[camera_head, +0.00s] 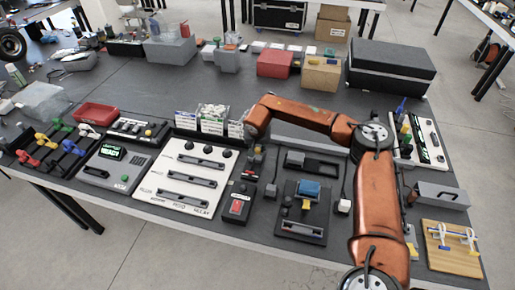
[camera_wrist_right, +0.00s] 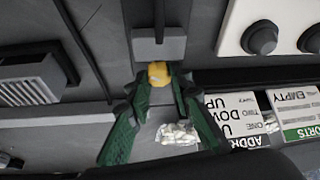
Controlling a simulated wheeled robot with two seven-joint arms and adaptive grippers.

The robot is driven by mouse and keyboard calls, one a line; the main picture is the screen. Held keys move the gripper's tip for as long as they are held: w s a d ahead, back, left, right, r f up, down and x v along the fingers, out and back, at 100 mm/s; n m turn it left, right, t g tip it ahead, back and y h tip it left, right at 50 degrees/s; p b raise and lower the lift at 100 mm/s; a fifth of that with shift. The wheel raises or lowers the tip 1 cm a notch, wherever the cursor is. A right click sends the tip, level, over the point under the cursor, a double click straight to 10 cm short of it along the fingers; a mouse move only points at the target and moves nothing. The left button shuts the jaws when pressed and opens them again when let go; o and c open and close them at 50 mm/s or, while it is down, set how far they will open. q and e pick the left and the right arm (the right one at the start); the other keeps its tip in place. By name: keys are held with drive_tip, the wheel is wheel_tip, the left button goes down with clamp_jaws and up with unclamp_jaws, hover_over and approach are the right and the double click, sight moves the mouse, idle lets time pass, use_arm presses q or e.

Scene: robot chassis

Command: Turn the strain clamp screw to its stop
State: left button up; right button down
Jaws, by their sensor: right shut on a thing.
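The strain clamp is a small grey block (camera_wrist_right: 158,46) with a dark cable leading away from it in the right wrist view. Its screw has a yellow head (camera_wrist_right: 158,72) facing my gripper. My right gripper (camera_wrist_right: 157,84), with green fingers, is shut on the yellow head, one finger on each side. In the head view the right gripper (camera_head: 256,146) is at the clamp block (camera_head: 257,160), behind the white slotted panel's right edge, and small. The fingers partly cover the screw, so its turn angle cannot be told. My left gripper is not in view.
A card holder (camera_head: 212,122) stands close left of the gripper in the head view. The white panel (camera_head: 180,172) with knobs and slots lies nearby. A red-button box (camera_head: 237,207) and a dark fixture with a blue part (camera_head: 307,188) are in front.

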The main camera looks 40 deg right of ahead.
drive_tip(key=shift+a+r+m+g+h+p, duration=0.1)
drive_tip(key=shift+m+g+h+p, duration=0.1)
drive_tip(key=shift+m+p, duration=0.4)
drive_tip(key=shift+r+m+g+h+p, duration=0.1)
drive_tip(key=shift+m+h+p, duration=0.2)
drive_tip(key=shift+m, duration=0.5)
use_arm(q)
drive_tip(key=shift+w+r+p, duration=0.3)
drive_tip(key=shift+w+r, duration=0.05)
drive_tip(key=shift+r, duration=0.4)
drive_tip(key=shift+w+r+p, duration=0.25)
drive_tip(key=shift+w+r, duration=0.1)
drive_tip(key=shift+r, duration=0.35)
use_arm(e)
drive_tip(key=shift+w+f+m+g+h, duration=0.15)
drive_tip(key=shift+m+g+h, duration=0.25)
drive_tip(key=shift+m, duration=1.1)
drive_tip(key=c, duration=1.7)
unclamp_jaws()
drive_tip(key=v, duration=1.2)
drive_tip(key=shift+w, duration=0.1)
